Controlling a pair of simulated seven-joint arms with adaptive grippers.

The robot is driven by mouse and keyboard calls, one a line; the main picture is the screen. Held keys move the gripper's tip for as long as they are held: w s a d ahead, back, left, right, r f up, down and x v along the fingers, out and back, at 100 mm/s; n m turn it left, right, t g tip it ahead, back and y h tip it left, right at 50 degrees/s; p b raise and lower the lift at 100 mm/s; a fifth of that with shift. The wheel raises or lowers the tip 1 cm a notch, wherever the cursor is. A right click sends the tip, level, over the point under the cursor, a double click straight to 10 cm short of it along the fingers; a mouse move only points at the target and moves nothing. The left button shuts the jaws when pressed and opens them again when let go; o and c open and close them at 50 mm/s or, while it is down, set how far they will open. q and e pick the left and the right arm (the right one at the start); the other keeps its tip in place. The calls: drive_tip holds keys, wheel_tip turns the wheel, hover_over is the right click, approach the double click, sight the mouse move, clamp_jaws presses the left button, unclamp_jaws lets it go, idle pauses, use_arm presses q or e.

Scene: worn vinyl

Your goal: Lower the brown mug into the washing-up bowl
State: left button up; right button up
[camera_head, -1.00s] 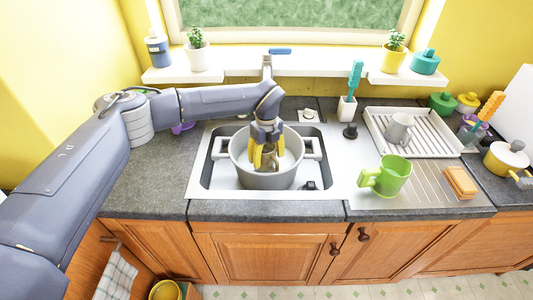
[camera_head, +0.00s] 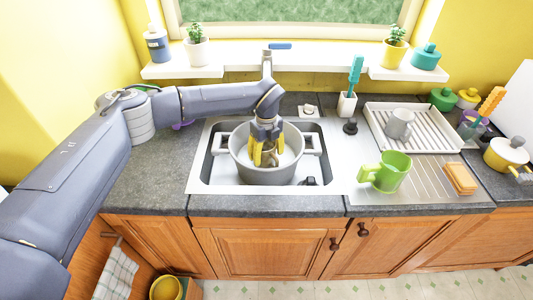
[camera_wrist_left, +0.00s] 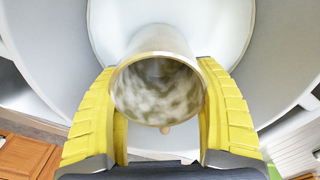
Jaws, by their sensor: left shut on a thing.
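The brown mug (camera_wrist_left: 158,88) is between the yellow fingers of my left gripper (camera_head: 266,160), which is shut on it. In the wrist view its mouth faces the camera, showing a mottled inside. In the head view the mug (camera_head: 269,158) is partly hidden by the fingers. The washing-up bowl (camera_head: 262,176) is a round grey vessel with side handles, standing in the sink. The mug and fingertips are inside the bowl's rim. I cannot tell whether the mug touches the bowl's floor. My right gripper is not in view.
The metal sink (camera_head: 200,175) surrounds the bowl, with a tap (camera_head: 266,62) behind. To the right are a green mug (camera_head: 391,172), a sponge (camera_head: 460,178) and a white dish rack (camera_head: 443,143) holding a grey mug (camera_head: 399,124). The counter left of the sink is mostly clear.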

sight(266, 160)
use_arm(q)
drive_tip(key=shift+f, duration=1.75)
idle(1.1)
drive_tip(key=o, duration=1.5)
drive_tip(key=shift+r, duration=0.1)
